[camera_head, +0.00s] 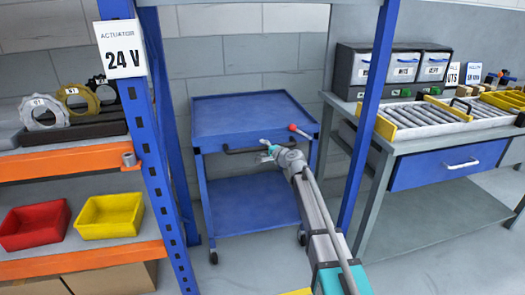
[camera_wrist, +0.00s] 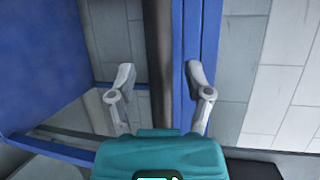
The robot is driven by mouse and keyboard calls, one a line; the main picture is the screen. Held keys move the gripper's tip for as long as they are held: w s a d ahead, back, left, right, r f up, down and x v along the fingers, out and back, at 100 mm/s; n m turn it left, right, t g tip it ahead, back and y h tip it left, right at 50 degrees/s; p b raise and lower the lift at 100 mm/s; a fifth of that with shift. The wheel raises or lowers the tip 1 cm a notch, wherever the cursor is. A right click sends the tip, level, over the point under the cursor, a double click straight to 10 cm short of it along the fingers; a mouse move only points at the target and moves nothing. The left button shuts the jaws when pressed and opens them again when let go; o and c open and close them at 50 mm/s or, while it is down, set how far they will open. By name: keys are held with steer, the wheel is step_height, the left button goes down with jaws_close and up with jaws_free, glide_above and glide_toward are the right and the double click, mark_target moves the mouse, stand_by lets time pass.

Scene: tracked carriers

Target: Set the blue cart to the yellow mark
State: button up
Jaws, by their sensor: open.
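The blue cart (camera_head: 245,118) stands between the frame posts, with a tray top, a lower shelf (camera_head: 250,203) and casters. A dark handle (camera_head: 242,151) runs along its front edge. A red-knobbed lever (camera_head: 293,128) shows at its front right. My gripper (camera_head: 266,151) is at the cart's front, near the handle's right end. In the wrist view my gripper (camera_wrist: 158,78) has its fingers spread, with a dark bar (camera_wrist: 158,60) and blue metal (camera_wrist: 205,40) behind or between them. I cannot tell whether they touch. A small yellow patch (camera_head: 297,292), possibly the mark, shows at the bottom edge.
A blue post (camera_head: 368,115) stands right of the cart, beside a grey workbench (camera_head: 440,135) with a blue drawer (camera_head: 448,166). At left, an orange-edged rack (camera_head: 75,160) holds a red bin (camera_head: 35,225) and a yellow bin (camera_head: 110,215). Floor left of my arm is open.

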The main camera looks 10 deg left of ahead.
steer(key=shift+w+a+f, duration=0.1)
steer(key=shift+w+a, duration=0.2)
steer(key=shift+a, duration=0.05)
jaws_close()
